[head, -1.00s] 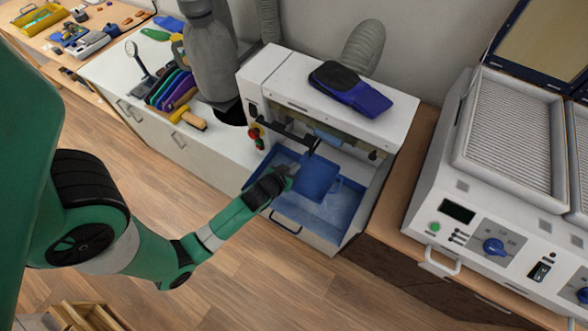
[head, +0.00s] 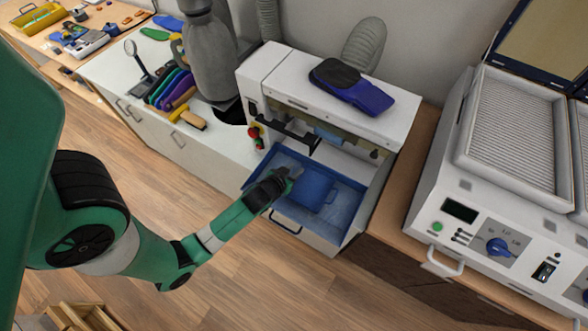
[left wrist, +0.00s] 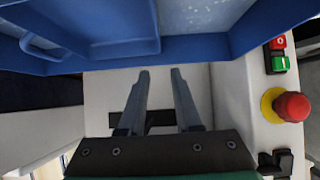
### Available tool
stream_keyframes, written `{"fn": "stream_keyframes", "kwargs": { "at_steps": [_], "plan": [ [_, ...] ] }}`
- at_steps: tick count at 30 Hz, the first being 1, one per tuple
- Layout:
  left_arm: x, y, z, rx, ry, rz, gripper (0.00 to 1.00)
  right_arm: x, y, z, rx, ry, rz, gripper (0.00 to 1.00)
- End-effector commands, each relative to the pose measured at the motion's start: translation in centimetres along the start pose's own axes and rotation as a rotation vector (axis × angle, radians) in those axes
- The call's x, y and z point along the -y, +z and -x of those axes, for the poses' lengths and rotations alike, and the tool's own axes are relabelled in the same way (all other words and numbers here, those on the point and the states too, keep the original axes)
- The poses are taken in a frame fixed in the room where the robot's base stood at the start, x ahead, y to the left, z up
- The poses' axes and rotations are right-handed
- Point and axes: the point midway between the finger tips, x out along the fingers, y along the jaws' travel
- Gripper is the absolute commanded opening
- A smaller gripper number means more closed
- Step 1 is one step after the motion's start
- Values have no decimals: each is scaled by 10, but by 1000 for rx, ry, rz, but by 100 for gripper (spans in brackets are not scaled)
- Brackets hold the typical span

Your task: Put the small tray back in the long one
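The small blue tray (head: 313,187) lies inside the long blue tray (head: 345,212), toward its left part. In the left wrist view the small tray (left wrist: 112,28) is at the top, inside the long tray's wall (left wrist: 190,52). Whether it sits flat is hard to tell. My left gripper (head: 294,174) is at the small tray's left side, over the long tray's left end. In the left wrist view the left gripper's fingers (left wrist: 158,75) are apart with nothing between them; the small tray is beyond their tips. My right gripper is not in view.
The white machine (head: 385,125) stands over the back of the long tray. A red emergency stop (left wrist: 293,106) is close beside my left gripper. A large white unit (head: 480,215) stands to the right.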

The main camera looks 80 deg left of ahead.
Motion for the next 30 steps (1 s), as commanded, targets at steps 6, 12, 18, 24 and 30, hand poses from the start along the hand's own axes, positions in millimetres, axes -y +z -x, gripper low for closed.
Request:
{"fn": "stream_keyframes", "kwargs": {
  "at_steps": [6,12,18,24,30],
  "plan": [
    [0,0,0,0,0,0,33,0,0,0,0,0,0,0],
    [0,-15,11,0,0,0,33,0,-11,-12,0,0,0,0],
    [-1,-10,56,2,3,-3,33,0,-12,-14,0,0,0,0],
    [-1,-10,103,2,3,-3,33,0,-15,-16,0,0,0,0],
    [0,-9,126,1,1,-1,33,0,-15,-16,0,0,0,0]
  ]
}}
